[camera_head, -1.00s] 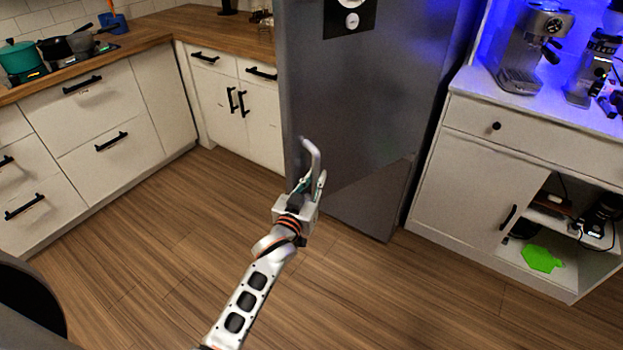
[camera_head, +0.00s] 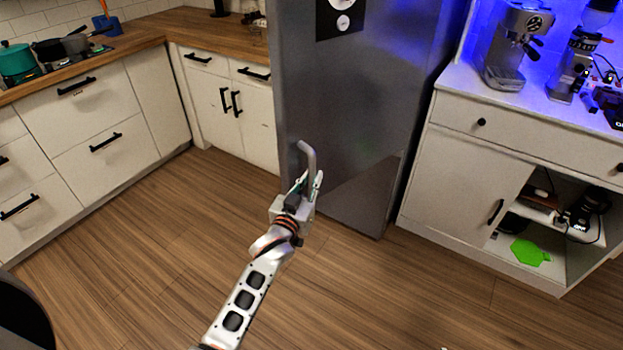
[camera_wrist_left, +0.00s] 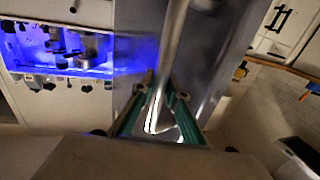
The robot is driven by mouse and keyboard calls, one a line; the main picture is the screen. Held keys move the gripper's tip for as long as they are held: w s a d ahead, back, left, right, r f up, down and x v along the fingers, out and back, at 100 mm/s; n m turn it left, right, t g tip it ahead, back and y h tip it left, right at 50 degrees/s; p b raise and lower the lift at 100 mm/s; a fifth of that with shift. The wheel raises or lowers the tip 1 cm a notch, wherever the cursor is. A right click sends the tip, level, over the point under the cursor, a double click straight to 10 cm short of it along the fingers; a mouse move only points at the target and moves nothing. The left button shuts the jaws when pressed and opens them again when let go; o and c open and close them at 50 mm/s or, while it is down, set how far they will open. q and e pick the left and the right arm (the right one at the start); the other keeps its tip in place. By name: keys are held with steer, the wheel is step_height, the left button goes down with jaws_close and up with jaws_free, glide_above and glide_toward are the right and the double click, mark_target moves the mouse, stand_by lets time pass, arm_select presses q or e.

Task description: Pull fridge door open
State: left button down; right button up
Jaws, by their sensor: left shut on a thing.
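The grey fridge door (camera_head: 345,115) stands in the middle of the head view, between the white cabinets and the espresso cabinet. Its curved metal handle (camera_head: 308,155) is near the door's left edge, low down. My left gripper (camera_head: 306,184) is at the handle. In the left wrist view the handle bar (camera_wrist_left: 168,65) runs down between the green-edged fingers of the left gripper (camera_wrist_left: 162,100), which is shut on it. The handle's lower part is hidden by the gripper in the head view. I see no clear gap at the fridge's edge. My right gripper is not in view.
The espresso cabinet (camera_head: 455,177) stands to the right, with an espresso machine (camera_head: 515,45) on top and an open lower shelf. White kitchen cabinets (camera_head: 95,125) line the left and back. The wooden floor (camera_head: 160,235) in front of the fridge is clear.

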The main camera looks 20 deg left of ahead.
arm_select(q)
steer(key=c, duration=2)
jaws_free()
steer(key=s, duration=0.8)
steer(key=s+a, duration=0.1)
steer(key=s, duration=0.3)
